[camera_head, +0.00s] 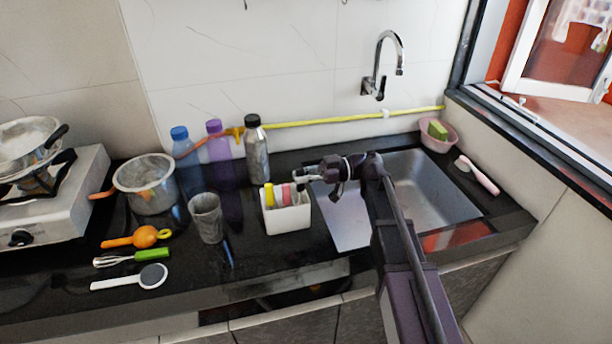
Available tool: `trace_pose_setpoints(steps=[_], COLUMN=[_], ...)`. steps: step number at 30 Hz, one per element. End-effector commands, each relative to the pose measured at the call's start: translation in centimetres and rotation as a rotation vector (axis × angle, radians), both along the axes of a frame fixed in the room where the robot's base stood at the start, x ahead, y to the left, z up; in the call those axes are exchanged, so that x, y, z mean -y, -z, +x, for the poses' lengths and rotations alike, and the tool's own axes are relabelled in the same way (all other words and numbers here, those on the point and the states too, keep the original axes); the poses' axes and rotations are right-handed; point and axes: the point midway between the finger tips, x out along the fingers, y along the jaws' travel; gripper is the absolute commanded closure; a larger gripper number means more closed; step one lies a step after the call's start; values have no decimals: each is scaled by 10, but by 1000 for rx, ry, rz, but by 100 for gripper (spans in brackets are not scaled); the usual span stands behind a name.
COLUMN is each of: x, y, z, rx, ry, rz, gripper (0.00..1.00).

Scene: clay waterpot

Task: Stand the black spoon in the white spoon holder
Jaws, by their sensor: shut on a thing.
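The white spoon holder (287,219) stands upright on the black counter, left of the sink. A yellow handle and a pink handle stick up from it. My gripper (312,177) reaches in from the right, just above the holder's right end. It is shut on a small dark thing (300,186), which looks like the black spoon, at the right end of the holder's opening. The spoon's lower part is hidden, and I cannot tell how deep it sits or whether it is tilted.
A grey cup (206,218) stands left of the holder. A metal bottle (257,155), a purple bottle (220,155) and a blue bottle (186,160) stand behind. A pot (147,183) is farther left. The sink (420,195) lies right, under my arm.

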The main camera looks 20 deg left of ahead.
Motion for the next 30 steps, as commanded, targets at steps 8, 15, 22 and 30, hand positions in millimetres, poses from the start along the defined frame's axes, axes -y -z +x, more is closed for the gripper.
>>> trace_pose_setpoints(steps=[8, 15, 22, 30], x=[0, 0, 1, 0], y=[0, 0, 0, 0], z=[0, 0, 0, 0], rx=[0, 0, 0, 0], ry=[0, 1, 1, 1], rz=[0, 0, 0, 0], gripper=[100, 43, 43, 43])
